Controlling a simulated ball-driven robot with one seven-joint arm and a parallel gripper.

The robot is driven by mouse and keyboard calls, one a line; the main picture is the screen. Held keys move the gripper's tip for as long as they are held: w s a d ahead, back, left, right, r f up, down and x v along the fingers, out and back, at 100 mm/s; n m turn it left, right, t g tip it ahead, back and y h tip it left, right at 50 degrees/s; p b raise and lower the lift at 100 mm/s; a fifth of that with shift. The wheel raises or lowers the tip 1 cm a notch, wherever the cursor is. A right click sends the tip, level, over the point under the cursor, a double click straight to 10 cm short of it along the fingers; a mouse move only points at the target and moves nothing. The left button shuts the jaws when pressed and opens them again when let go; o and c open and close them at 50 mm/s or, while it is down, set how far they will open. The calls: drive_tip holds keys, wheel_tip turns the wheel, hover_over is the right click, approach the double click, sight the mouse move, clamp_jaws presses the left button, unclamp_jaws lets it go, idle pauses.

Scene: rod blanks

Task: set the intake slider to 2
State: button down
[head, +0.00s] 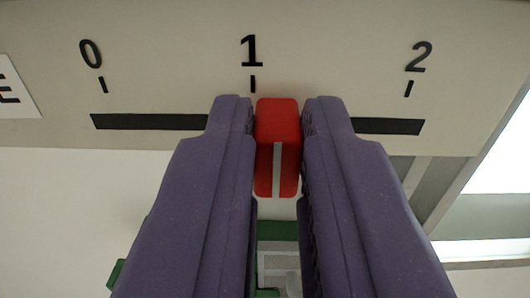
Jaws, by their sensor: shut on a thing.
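The intake slider's red knob (278,120) has a pale stripe down its front. It sits on a dark horizontal slot (150,121) in a beige panel (330,70). Above the slot are tick marks with 0 (91,54) at left, 1 (251,50) in the middle and 2 (419,57) at right. The knob is slightly right of the 1 tick, well left of the 2 tick. My gripper (278,125) has its two purple fingers shut on the knob, one on each side. The fingers hide parts of the slot.
A white label (14,90) with partly cut-off lettering is at the left edge of the panel. The slot to the right of my fingers is clear up to its end near 2. A bright opening (505,150) shows beyond the panel's right edge.

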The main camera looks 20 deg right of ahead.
sight(415, 104)
drive_tip(key=d, duration=0.1)
drive_tip(key=s+d, duration=0.1)
drive_tip(key=d, duration=0.3)
drive_tip(key=shift+s+d+b, duration=0.2)
drive_tip(key=shift+s+b, duration=0.1)
drive_tip(key=shift+b, duration=0.05)
drive_tip(key=shift+w+a, duration=0.1)
drive_tip(key=shift+a, duration=0.2)
drive_tip(key=shift+d+r, duration=0.1)
drive_tip(key=shift+d, duration=0.15)
drive_tip(key=c, duration=1.2)
unclamp_jaws()
drive_tip(key=shift+o, duration=0.6)
drive_tip(key=shift+d, duration=0.15)
